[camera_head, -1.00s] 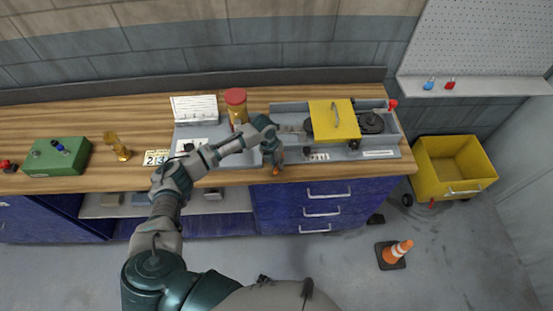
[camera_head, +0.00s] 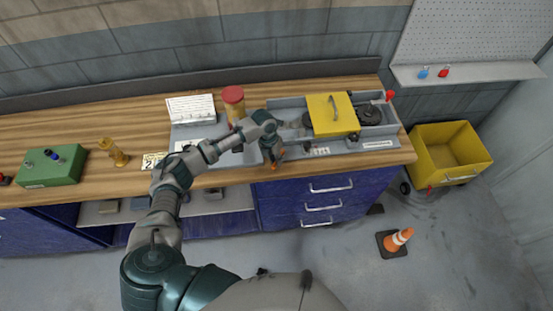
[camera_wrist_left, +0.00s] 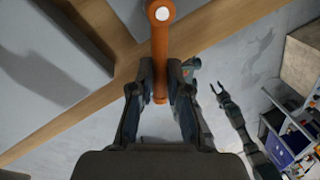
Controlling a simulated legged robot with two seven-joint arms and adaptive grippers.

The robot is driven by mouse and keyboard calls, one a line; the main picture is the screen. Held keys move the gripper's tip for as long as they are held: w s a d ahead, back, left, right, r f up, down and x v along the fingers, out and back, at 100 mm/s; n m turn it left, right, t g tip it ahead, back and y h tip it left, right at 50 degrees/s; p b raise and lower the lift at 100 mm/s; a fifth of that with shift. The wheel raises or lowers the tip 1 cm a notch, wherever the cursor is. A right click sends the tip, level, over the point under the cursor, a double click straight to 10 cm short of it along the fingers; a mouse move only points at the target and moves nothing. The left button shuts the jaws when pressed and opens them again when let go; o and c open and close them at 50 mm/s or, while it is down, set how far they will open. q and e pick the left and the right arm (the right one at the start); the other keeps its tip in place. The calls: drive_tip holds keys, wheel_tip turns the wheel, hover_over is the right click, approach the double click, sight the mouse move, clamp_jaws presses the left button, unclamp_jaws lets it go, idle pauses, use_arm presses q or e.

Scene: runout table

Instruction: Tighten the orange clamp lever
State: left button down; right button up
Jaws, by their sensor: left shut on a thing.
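The orange clamp lever (camera_wrist_left: 160,40) shows in the left wrist view as an orange bar with a white round pivot at its top end. My left gripper (camera_wrist_left: 160,80) is shut on the bar, with one finger on each side. In the head view my left gripper (camera_head: 272,153) is at the front edge of the bench, left of the grey machine bed (camera_head: 350,143). Only a small orange part shows below it there. My right gripper (camera_wrist_left: 218,92) hangs away from the bench in the left wrist view, its fingers apart and empty.
A yellow guard (camera_head: 332,114) covers part of the machine. A red-lidded jar (camera_head: 233,98), a white sheet (camera_head: 190,108), a brass piece (camera_head: 115,152) and a green box (camera_head: 50,166) stand on the bench. A yellow cart (camera_head: 450,153) and a cone (camera_head: 397,240) stand right.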

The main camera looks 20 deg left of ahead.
use_arm(q)
drive_tip(key=c, duration=1.2)
unclamp_jaws()
drive_tip(key=shift+s+a, duration=0.1)
drive_tip(key=shift+o, duration=0.3)
drive_tip(key=shift+s+r, duration=0.1)
drive_tip(key=shift+r, duration=0.05)
drive_tip(key=shift+s+a, duration=0.1)
drive_tip(key=shift+a, duration=0.05)
drive_tip(key=shift+a, duration=0.1)
drive_tip(key=shift+w+a+r, duration=0.1)
drive_tip(key=shift+w+r, duration=0.1)
drive_tip(key=shift+r, duration=0.05)
wheel_tip(320, 180, up, 11)
drive_tip(key=a, duration=0.2)
